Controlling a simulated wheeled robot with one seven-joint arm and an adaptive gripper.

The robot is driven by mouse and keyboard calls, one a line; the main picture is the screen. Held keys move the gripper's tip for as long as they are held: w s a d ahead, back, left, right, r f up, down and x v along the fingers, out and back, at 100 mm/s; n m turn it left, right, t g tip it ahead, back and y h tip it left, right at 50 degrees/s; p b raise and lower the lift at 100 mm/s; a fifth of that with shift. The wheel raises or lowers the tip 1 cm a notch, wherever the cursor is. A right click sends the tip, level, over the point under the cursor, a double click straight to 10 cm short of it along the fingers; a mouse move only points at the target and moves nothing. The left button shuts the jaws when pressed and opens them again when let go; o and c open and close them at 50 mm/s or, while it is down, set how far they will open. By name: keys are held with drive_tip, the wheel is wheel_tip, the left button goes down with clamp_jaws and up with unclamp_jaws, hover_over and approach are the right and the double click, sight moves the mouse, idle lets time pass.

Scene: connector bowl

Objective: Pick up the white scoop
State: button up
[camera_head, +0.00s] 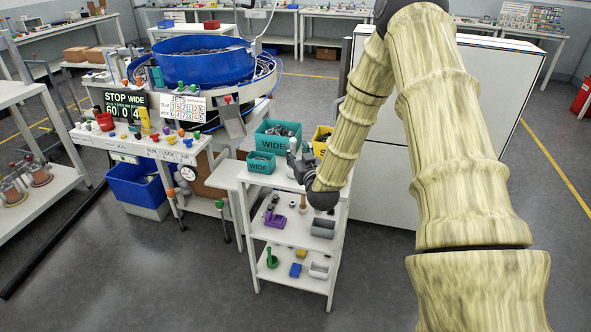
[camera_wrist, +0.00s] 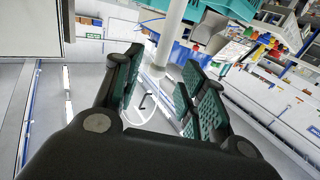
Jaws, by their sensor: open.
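A pale, whitish scoop-like object (camera_head: 319,270) lies at the right of the lowest shelf in the head view; it may be the white scoop, but it is too small to be sure. A grey scoop-like object (camera_head: 322,228) lies on the middle shelf above it. My gripper (camera_head: 293,152) is above the top of the shelf unit, beside the teal bins. I cannot make out a white scoop in the wrist view.
The white shelf unit (camera_head: 252,257) also holds a purple scoop (camera_head: 274,219), a green tool (camera_head: 271,259) and a blue block (camera_head: 295,270). Teal bins (camera_head: 262,163) and a yellow bin (camera_head: 321,143) crowd its top. A white cabinet (camera_head: 383,175) stands close behind on the right.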

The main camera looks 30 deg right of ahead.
sight(294, 146)
drive_tip(key=shift+f+p+x, duration=0.15)
drive_tip(key=shift+p+x, duration=0.4)
drive_tip(key=shift+x, duration=0.85)
drive_tip(key=shift+f+p+x, duration=0.15)
drive_tip(key=shift+p+x, duration=0.35)
drive_tip(key=shift+x, duration=0.9)
clamp_jaws()
